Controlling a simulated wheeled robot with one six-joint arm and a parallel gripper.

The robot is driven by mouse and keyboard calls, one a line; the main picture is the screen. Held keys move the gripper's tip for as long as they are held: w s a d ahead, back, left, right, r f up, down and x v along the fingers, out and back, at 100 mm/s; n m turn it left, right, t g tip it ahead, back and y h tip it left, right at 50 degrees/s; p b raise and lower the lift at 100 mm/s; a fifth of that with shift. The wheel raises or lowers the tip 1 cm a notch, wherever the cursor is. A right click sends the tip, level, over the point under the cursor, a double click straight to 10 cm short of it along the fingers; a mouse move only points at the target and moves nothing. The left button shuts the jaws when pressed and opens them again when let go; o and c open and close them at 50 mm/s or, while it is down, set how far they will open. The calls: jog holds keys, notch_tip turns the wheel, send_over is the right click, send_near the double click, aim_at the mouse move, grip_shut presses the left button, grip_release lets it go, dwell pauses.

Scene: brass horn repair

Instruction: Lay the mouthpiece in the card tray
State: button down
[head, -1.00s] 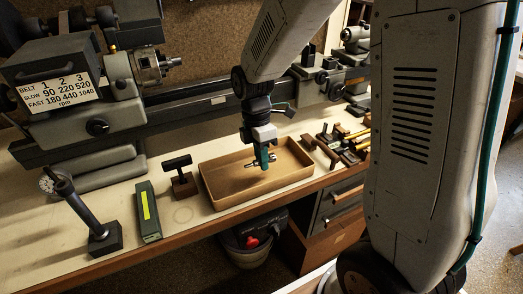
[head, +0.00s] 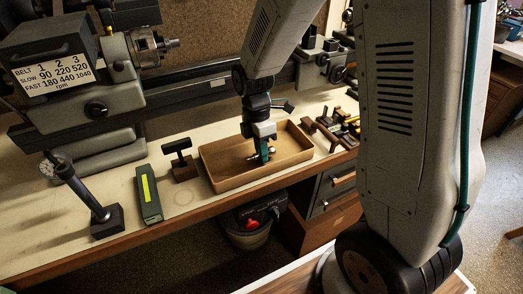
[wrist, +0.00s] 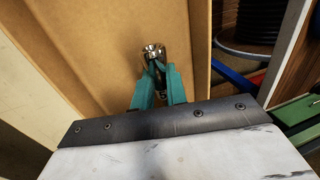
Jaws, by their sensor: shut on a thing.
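The card tray (head: 222,180) is a shallow brown open box on the bench, in the middle of the head view. My gripper (head: 264,158) points down inside the tray's outline, with teal fingers. In the wrist view the fingers (wrist: 158,82) are shut on the mouthpiece (wrist: 152,50), a small shiny silver piece, with the tray floor behind it. In the head view the mouthpiece is small and mostly hidden by the fingers. I cannot tell whether it touches the tray floor.
The lathe (head: 100,95) stands behind.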

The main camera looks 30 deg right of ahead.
jog(key=shift+f, duration=0.1)
jog(key=c, duration=1.3)
grip_release()
jog(key=shift+c, duration=0.2)
jog(key=shift+o, duration=0.5)
jog(key=shift+f, duration=0.1)
jog(key=shift+o, duration=1.2)
jog(key=shift+r, duration=0.45)
jog(key=shift+o, duration=0.4)
jog(key=shift+s+v, duration=0.25)
jog(key=shift+v, duration=0.95)
jog(key=shift+s+v, duration=0.3)
jog(key=shift+v, duration=0.85)
jog(key=shift+s+v, duration=0.25)
jog(key=shift+v, duration=0.95)
jog(key=shift+r, duration=0.2)
